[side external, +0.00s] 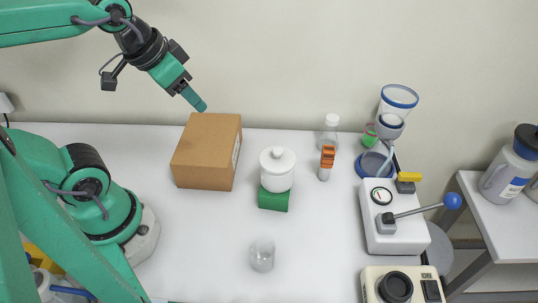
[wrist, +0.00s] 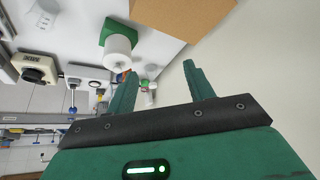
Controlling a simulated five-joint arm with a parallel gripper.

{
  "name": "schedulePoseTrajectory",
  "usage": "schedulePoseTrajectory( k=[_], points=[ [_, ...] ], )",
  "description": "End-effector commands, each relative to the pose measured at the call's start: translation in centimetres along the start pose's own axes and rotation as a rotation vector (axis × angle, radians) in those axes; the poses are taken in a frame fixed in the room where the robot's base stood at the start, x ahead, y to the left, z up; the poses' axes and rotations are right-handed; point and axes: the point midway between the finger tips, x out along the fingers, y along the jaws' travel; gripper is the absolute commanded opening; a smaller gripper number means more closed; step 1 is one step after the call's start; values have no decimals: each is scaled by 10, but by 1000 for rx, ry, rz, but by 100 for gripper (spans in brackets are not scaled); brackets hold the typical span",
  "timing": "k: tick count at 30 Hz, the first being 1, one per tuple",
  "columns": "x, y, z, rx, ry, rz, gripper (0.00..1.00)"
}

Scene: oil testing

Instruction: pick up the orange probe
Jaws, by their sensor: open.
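The orange probe (side external: 327,158) stands upright on the white table in the side external view, with an orange upper part and a pale lower end. It is right of the white lidded jar and just in front of a clear bottle. In the wrist view a small orange patch (wrist: 121,76), probably the probe, shows partly hidden behind the left finger. My gripper (side external: 199,103) is high at the upper left, above the cardboard box and well away from the probe. Its two fingers (wrist: 160,72) are apart with nothing between them.
A cardboard box (side external: 205,150) lies below my gripper. A white jar (side external: 277,170) sits on a green block (side external: 273,200). A glass beaker (side external: 262,256) stands in front. A clear bottle (side external: 331,123), a funnel device (side external: 380,215) and a beige appliance (side external: 405,285) stand right.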

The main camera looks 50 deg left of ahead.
Motion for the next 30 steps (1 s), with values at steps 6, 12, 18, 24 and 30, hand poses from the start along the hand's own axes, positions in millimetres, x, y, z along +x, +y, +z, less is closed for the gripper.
schedulePoseTrajectory(
  k=[6, 12, 18, 24, 30],
  points=[
    [6, 7, -26, 217, -46, 23, 53],
    [17, 18, -57, 489, -94, 59, 53],
    [35, 33, -87, 766, -137, 107, 53],
    [59, 50, -114, 1042, -171, 165, 53],
    [87, 70, -137, 1316, -196, 233, 53]
  ],
)
